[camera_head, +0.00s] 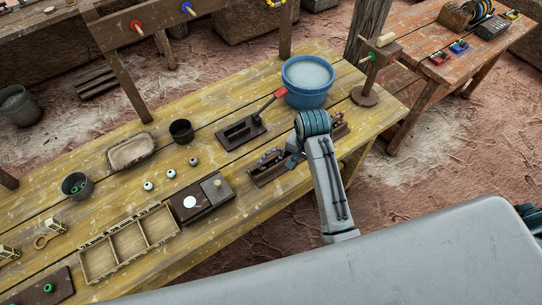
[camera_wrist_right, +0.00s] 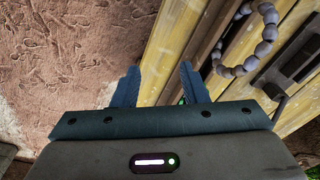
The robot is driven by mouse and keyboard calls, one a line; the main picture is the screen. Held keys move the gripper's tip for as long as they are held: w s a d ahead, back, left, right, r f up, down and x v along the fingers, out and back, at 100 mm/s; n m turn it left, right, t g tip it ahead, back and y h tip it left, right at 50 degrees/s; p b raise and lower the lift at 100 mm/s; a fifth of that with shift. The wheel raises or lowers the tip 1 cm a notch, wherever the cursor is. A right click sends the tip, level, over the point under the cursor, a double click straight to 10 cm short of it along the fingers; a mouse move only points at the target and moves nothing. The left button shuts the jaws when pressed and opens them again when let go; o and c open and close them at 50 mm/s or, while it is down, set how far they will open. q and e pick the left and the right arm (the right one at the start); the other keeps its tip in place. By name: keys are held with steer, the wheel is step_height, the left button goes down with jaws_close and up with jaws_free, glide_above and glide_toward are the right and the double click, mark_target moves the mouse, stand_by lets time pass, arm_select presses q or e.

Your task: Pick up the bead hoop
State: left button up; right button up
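The bead hoop is a ring of grey, rounded beads; part of it shows at the upper right of the right wrist view (camera_wrist_right: 268,32), and its upper end is cut off by the frame. In the head view, small dark beads (camera_head: 268,155) show at a dark wooden holder near the table's front edge, left of my right gripper (camera_head: 294,158). In the right wrist view my right gripper (camera_wrist_right: 159,85) has its two fingers apart with nothing between them. The hoop lies to the right of the fingers, clear of them. My left gripper is not in view.
A blue bucket (camera_head: 307,80) stands behind my right arm. A dark tray with a red-tipped handle (camera_head: 241,131) lies behind the holder. A dark box (camera_head: 202,200) and a divided wooden tray (camera_head: 128,243) stand to the left. The floor drops away at the table's front edge.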

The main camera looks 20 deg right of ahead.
mark_target(282, 152)
steer(key=w+a+r+m, duration=0.1)
steer(key=w, duration=0.1)
steer(key=w+a+r+m, duration=0.1)
steer(key=w+a, duration=0.1)
steer(key=w, duration=0.1)
steer(key=w+a+r+g, duration=0.1)
steer(key=w+r, duration=0.1)
steer(key=w, duration=0.1)
steer(key=shift+w+a+r+m, duration=0.1)
steer(key=shift+w+a+m, duration=0.1)
steer(key=shift+a+m, duration=0.2)
steer(key=shift+w+f, duration=0.1)
steer(key=shift+f, duration=0.1)
step_height(282, 152, down, 4)
steer(key=shift+f+p, duration=0.25)
steer(key=shift+p, duration=0.55)
steer(key=shift+d+f+p, duration=0.15)
steer(key=shift+f+p, duration=0.35)
steer(key=shift+f, duration=0.05)
steer(key=f, duration=0.1)
steer(key=f+p, duration=0.1)
steer(key=f, duration=0.1)
steer(key=shift+d+f+p, duration=0.2)
steer(key=shift+f+p, duration=0.05)
steer(key=shift+p, duration=0.05)
steer(key=shift+f, duration=0.5)
jaws_close()
